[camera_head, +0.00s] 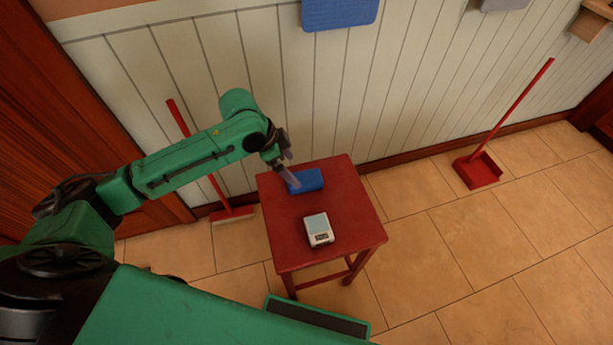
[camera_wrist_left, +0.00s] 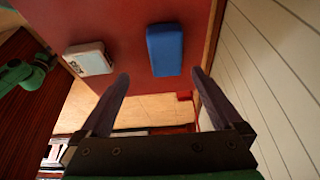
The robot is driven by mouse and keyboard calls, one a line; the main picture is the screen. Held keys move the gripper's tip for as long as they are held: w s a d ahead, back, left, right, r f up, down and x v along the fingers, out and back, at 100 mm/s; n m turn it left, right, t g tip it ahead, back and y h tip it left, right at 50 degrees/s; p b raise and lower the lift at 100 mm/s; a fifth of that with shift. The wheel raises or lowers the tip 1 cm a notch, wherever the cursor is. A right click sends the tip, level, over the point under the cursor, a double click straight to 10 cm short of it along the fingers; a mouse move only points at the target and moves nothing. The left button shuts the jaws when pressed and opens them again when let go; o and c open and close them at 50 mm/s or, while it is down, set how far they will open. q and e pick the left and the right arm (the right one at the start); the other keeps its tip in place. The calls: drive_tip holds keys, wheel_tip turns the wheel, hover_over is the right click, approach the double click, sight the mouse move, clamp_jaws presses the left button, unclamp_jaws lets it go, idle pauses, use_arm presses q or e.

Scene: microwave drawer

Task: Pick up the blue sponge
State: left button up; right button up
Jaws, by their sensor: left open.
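The blue sponge (camera_head: 309,181) lies on the red stool (camera_head: 340,190), near its back edge in the head view. In the left wrist view the sponge (camera_wrist_left: 165,50) shows beyond the fingertips, roughly between their lines. My left gripper (camera_head: 289,184) is over the back left of the stool, with its fingers at the sponge's left end in the head view. In the left wrist view the left gripper (camera_wrist_left: 160,78) is open, with nothing between its fingers. I cannot tell whether a finger touches the sponge. My right gripper is not in view.
A small white device (camera_head: 319,230) like a scale stands on the stool in front of the sponge. A panelled wall (camera_head: 400,80) rises behind the stool. A red broom (camera_head: 232,214) leans left of it, and a red dustpan (camera_head: 478,171) stands right.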

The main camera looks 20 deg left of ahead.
sight(304, 178)
use_arm(q)
drive_tip(key=x, duration=0.3)
drive_tip(key=shift+w+f, duration=0.1)
drive_tip(key=shift+f, duration=0.25)
drive_tip(key=x, duration=0.2)
drive_tip(key=w+x, duration=0.1)
drive_tip(key=x, duration=0.2)
drive_tip(key=shift+d+f+b, duration=0.1)
drive_tip(key=shift+b, duration=0.3)
drive_tip(key=shift+f, duration=0.15)
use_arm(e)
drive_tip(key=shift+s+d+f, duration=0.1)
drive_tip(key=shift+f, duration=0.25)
use_arm(q)
drive_tip(key=shift+w+f, duration=0.1)
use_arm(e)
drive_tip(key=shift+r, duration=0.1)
use_arm(q)
drive_tip(key=shift+c, duration=0.3)
drive_tip(key=c, duration=1.4)
